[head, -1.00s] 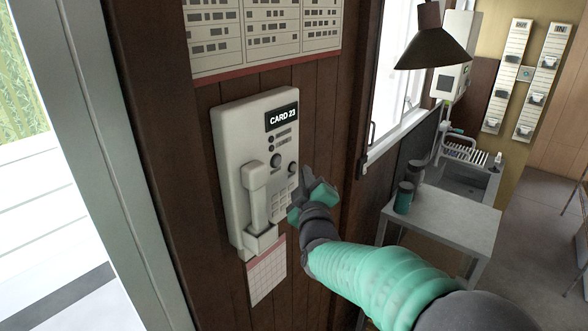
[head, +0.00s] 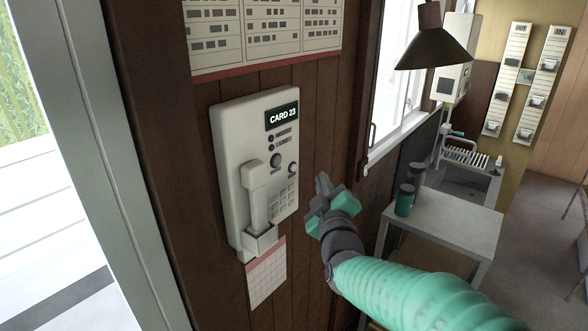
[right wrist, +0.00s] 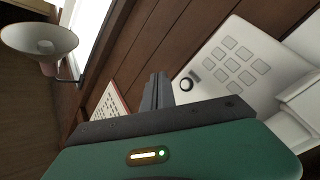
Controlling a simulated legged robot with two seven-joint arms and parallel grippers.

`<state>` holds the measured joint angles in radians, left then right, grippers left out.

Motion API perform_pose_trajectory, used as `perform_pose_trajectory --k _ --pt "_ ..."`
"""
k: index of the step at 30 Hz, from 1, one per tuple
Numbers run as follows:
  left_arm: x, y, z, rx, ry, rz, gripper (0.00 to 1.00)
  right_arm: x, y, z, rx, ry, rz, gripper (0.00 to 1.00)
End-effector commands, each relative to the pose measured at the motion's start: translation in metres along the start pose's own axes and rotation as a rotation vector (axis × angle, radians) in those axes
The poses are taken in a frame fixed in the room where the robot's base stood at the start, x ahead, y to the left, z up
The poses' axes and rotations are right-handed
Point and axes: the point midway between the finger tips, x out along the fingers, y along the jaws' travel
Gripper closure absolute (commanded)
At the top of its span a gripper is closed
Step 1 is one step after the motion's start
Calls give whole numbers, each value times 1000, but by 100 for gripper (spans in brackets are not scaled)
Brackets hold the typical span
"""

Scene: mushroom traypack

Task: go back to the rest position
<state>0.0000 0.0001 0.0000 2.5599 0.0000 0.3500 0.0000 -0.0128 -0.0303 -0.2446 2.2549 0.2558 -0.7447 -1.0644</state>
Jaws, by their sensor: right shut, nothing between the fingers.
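My right gripper (head: 322,183) is shut and empty, to the right of the wall unit and apart from it. Its shut fingers also show in the right wrist view (right wrist: 157,92). The cream wall unit (head: 233,122) carries a "CARD 23" label, knobs, a keypad and a handset (head: 256,195) resting in its cradle. In the right wrist view the unit (right wrist: 262,40) lies to the right of the fingers, with its keypad and one round knob visible. My left gripper is not in view.
A grey table (head: 455,222) with dark and green canisters (head: 404,200) stands at the right. A lamp (head: 433,50) hangs above it. A window (head: 398,85) and a sink (head: 465,183) are behind. A calendar sheet (head: 267,275) hangs below the unit.

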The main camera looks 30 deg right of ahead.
Motion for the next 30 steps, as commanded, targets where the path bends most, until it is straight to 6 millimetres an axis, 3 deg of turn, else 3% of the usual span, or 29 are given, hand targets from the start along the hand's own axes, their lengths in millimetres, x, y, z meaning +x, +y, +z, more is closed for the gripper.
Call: perform_pose_trajectory --k 8,11,14,17,18,20,24,27,30 --pt "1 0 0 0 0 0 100 0 -1 1 1 -1 -2 100" --pt "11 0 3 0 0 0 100 -3 -24 11 25 -15 -48 100" --pt "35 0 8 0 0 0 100 -15 -85 39 95 -65 -178 100" --pt "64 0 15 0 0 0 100 -41 -165 77 196 -166 -359 100" --pt "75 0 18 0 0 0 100 -56 -196 93 235 -219 -431 100" --pt "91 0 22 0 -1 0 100 -80 -241 117 288 -306 -531 100" --pt "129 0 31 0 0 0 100 -150 -332 178 386 -557 -731 100" --pt "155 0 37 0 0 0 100 -208 -380 221 427 -765 -832 100" --pt "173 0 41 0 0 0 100 -258 -408 255 441 -951 -885 100"
